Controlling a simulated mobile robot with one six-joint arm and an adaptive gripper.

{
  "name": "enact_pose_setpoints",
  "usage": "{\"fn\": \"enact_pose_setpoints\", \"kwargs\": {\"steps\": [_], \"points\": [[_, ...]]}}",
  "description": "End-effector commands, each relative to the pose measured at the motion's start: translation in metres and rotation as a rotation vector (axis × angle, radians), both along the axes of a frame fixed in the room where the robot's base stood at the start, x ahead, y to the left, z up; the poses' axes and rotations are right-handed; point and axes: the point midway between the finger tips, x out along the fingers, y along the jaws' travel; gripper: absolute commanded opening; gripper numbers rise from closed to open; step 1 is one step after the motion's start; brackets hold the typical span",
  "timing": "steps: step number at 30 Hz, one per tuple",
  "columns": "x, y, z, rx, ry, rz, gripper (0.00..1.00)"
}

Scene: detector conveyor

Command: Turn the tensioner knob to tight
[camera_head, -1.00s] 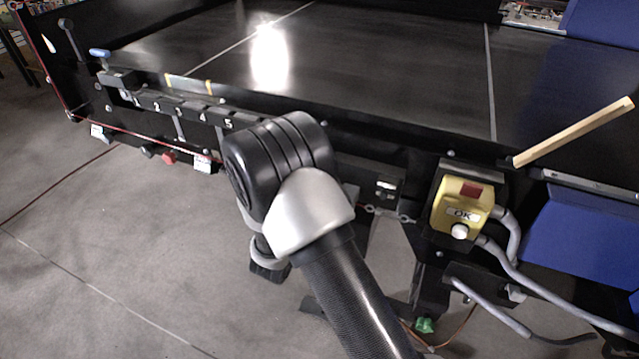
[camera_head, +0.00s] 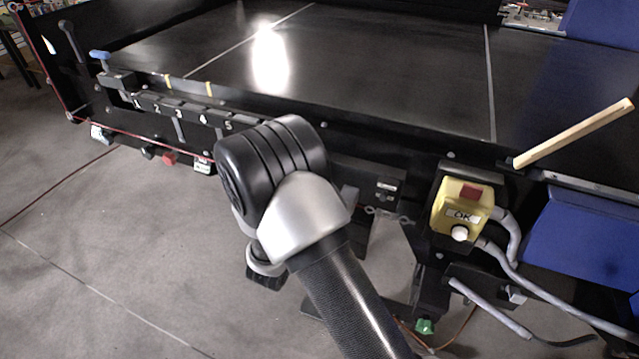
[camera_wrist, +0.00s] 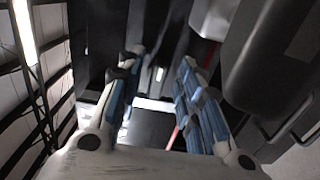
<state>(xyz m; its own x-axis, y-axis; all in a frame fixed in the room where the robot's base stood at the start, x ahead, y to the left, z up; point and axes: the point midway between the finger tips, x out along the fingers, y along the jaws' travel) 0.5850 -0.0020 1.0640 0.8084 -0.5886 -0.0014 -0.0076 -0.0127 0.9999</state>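I cannot tell for certain which part is the tensioner knob. A green knob (camera_head: 425,326) shows low under the conveyor, right of my arm. Dark frame parts and a red line show beyond the fingers. In the head view my wrist hides the fingers and whatever is in front of them.
The conveyor's black belt (camera_head: 350,75) spans the back. A numbered rail (camera_head: 190,115) with a blue-handled lever (camera_head: 99,54) runs along its side. A yellow OK box (camera_head: 460,209) with grey cables and a wooden stick (camera_head: 574,133) are at right. Open floor (camera_head: 130,260) lies left.

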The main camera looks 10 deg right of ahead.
Motion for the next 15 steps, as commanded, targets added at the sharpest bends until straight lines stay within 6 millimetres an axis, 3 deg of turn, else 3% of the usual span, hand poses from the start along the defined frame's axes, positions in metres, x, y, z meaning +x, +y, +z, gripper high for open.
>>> {"fn": "enact_pose_setpoints", "kwargs": {"steps": [9,15], "points": [[-0.053,0.041,0.0,-0.002,0.001,0.008,0.33],[-0.078,0.058,0.0,0.0,0.0,0.004,0.33]]}}
